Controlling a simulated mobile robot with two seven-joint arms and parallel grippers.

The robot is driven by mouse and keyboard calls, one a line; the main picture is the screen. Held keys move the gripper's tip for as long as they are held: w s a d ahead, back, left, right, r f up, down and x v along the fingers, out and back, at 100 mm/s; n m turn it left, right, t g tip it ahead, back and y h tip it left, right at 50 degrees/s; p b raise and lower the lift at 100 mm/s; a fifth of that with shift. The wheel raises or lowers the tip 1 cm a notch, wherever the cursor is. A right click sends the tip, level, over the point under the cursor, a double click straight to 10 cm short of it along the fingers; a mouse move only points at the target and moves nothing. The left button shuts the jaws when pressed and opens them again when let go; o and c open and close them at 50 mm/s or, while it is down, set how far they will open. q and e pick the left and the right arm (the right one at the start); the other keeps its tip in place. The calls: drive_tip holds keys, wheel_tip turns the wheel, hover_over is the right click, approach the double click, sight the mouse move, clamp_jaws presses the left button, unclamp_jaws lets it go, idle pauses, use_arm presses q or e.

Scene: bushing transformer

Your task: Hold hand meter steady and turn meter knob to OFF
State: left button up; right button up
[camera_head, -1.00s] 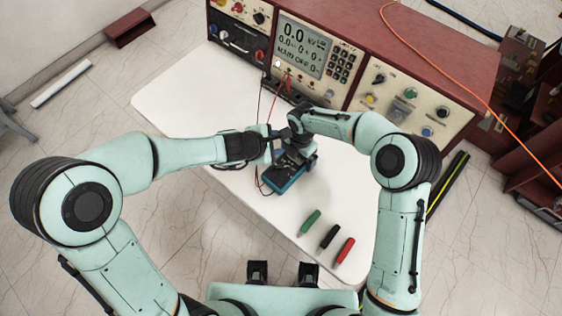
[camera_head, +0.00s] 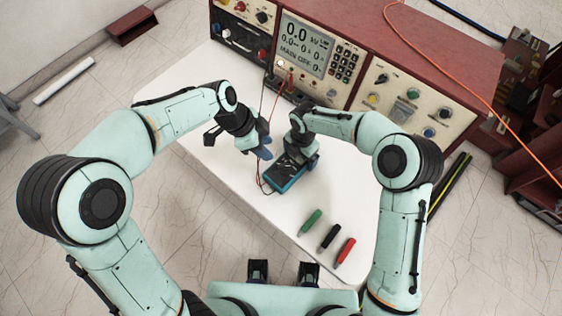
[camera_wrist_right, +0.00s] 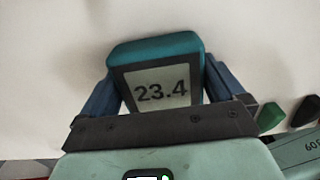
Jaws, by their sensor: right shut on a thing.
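The hand meter (camera_head: 287,178), a teal-edged unit with a dark face, lies on the white table in the head view. In the right wrist view the meter (camera_wrist_right: 154,50) shows a display reading 23.4. My right gripper (camera_wrist_right: 160,84) is shut on the meter, one blue finger on each side. In the head view the right gripper (camera_head: 301,140) sits at the meter's far end. My left gripper (camera_head: 263,150) is just left of the meter, apart from the right gripper; its jaw opening is unclear. The knob is too small or hidden to make out.
The white table (camera_head: 225,185) has free room left of the meter. Green (camera_head: 311,222), black (camera_head: 330,236) and red (camera_head: 345,251) clip-like pieces lie at the front right. A red test console (camera_head: 320,60) stands behind, with red and black leads (camera_head: 264,125) running near the meter.

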sight(283, 166)
use_arm(q)
drive_tip(key=x, duration=1.1)
drive_tip(key=shift+w+f, duration=0.1)
drive_tip(key=shift+f, duration=0.35)
clamp_jaws()
